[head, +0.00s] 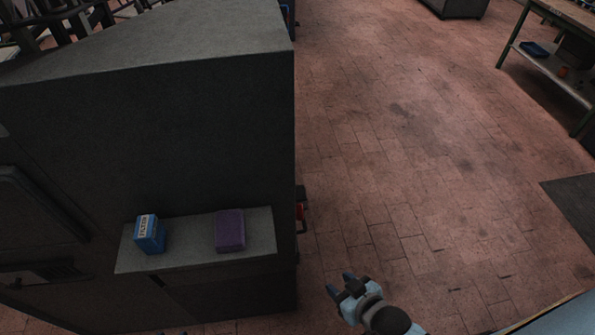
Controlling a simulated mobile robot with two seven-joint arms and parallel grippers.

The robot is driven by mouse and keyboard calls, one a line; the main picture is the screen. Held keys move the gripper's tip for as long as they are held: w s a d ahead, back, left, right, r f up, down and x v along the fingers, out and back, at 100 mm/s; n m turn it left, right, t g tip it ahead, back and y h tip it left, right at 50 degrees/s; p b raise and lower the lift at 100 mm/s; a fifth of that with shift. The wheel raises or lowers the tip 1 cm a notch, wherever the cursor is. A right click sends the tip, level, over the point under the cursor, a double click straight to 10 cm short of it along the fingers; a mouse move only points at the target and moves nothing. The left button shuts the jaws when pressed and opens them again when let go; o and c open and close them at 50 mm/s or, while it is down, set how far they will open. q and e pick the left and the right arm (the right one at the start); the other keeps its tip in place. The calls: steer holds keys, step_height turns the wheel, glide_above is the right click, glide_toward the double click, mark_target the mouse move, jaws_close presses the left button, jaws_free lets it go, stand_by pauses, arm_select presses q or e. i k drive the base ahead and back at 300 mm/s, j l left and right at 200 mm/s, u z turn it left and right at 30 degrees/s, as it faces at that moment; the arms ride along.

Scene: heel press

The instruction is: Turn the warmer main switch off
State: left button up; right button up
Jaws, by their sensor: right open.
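A large dark machine cabinet (200,130) fills the left of the head view. A small red part on a dark mount (300,211) sticks out from its right side, mostly hidden behind the corner. I cannot tell whether it is the warmer main switch or how it is set. My right gripper (340,284) is at the bottom middle, open and empty, its fingers pointing up and left. In the picture it is below and right of the red part, apart from the cabinet. My left gripper is not clearly in view.
A grey shelf (197,259) on the cabinet's front bears a blue box (151,236) with a white label and a purple block (230,230). Brick-red floor (400,140) lies open to the right. A green-legged workbench (560,60) stands at the upper right.

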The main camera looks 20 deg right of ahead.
mark_target(299, 213)
steer(key=l, duration=0.55)
steer(key=l+u, duration=0.15)
steer(key=l, duration=0.4)
steer(key=k+l, duration=0.15)
steer(key=k, duration=0.25)
steer(key=k+l, duration=0.1)
steer(key=k, duration=0.25)
steer(key=i+u, duration=0.1)
steer(key=i, duration=0.45)
steer(key=i+l+u, duration=0.1)
steer(key=u, duration=0.2)
steer(key=i+l+u, duration=0.1)
steer(key=u, duration=0.15)
